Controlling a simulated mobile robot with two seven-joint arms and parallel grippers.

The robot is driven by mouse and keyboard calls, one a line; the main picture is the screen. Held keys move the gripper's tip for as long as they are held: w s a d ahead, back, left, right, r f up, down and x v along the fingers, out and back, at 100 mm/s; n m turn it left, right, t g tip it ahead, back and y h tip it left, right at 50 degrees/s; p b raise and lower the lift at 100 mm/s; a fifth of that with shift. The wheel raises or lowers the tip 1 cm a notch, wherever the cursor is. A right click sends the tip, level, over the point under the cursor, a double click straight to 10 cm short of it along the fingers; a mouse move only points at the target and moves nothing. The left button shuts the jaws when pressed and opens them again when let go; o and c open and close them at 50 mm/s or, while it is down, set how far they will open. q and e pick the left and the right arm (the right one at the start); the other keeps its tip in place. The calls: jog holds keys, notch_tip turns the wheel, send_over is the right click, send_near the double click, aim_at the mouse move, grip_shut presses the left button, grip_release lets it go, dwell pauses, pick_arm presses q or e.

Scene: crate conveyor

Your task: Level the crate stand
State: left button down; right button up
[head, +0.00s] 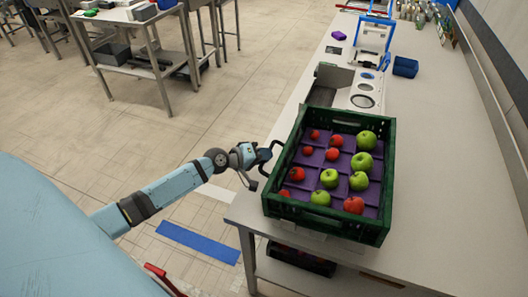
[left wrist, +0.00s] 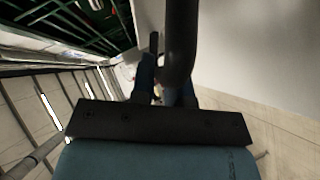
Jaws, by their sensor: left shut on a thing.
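A dark green crate (head: 375,236) stands at the near end of the long bench. It has a purple divided liner with red and green apples, one to a pocket where filled. The stand under it is mostly hidden, and I cannot tell its tilt. My left gripper (head: 262,158) is at the crate's left side, shut on a dark bar (head: 275,146). In the left wrist view a dark bar (left wrist: 181,45) runs down between the blue fingers (left wrist: 148,75). The crate's green side (left wrist: 75,22) shows at the upper left there. My right gripper is out of view.
The bench (head: 440,190) is clear right of the crate. Behind the crate are a grey device (head: 365,90), a blue box (head: 405,67) and a blue frame (head: 375,28). A dark crate (head: 300,260) sits below the bench. Open floor lies to the left.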

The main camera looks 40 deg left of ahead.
pick_arm(q)
jog(key=shift+r+p, duration=0.4)
jog(key=shift+r, duration=0.55)
jog(key=shift+d+r, duration=0.15)
jog(key=shift+r, duration=0.2)
jog(key=shift+w, duration=0.1)
jog(key=c, duration=1.1)
grip_release()
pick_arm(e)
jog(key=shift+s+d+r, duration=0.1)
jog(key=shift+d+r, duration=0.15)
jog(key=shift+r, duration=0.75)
